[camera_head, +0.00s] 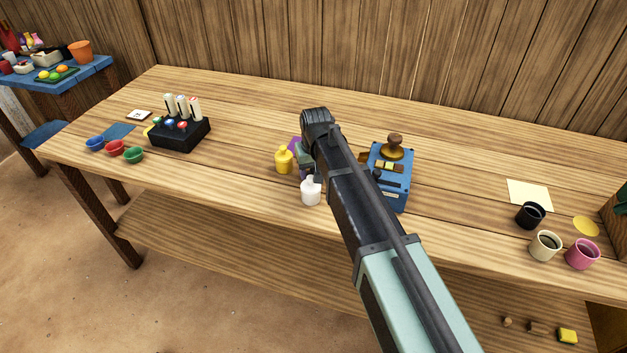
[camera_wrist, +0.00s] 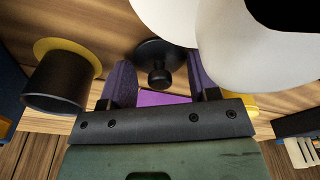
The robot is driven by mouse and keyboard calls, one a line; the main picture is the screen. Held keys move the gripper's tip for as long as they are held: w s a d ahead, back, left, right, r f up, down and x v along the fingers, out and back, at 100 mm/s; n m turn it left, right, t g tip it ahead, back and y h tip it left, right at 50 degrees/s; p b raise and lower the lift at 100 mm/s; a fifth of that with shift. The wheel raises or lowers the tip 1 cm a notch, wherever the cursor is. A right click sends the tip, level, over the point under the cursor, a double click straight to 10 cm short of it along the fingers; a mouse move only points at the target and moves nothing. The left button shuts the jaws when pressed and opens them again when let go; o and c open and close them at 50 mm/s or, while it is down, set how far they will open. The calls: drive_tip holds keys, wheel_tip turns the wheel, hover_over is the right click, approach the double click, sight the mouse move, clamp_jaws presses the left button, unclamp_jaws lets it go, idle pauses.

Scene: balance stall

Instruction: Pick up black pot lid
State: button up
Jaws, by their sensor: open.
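The black pot lid (camera_wrist: 158,58), a dark disc with a round knob, shows in the wrist view at the top middle. My gripper (camera_wrist: 158,78) is open, with one purple finger on each side of the lid's knob in the picture. Nothing is seen held, and I cannot tell whether the fingers touch the lid. A black pot (camera_wrist: 58,82) is left of the fingers, by a yellow disc (camera_wrist: 68,46). In the head view my arm hides the lid, and the fingers are mostly hidden.
A white pot (camera_head: 311,192) and a yellow pot (camera_head: 284,160) stand close to my gripper. A blue box (camera_head: 392,190) with a brass knobbed piece is to the right. A black rack (camera_head: 178,136) is at left. Cups, including a pink one (camera_head: 582,254), stand far right.

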clamp_jaws()
drive_tip(key=shift+r, duration=0.2)
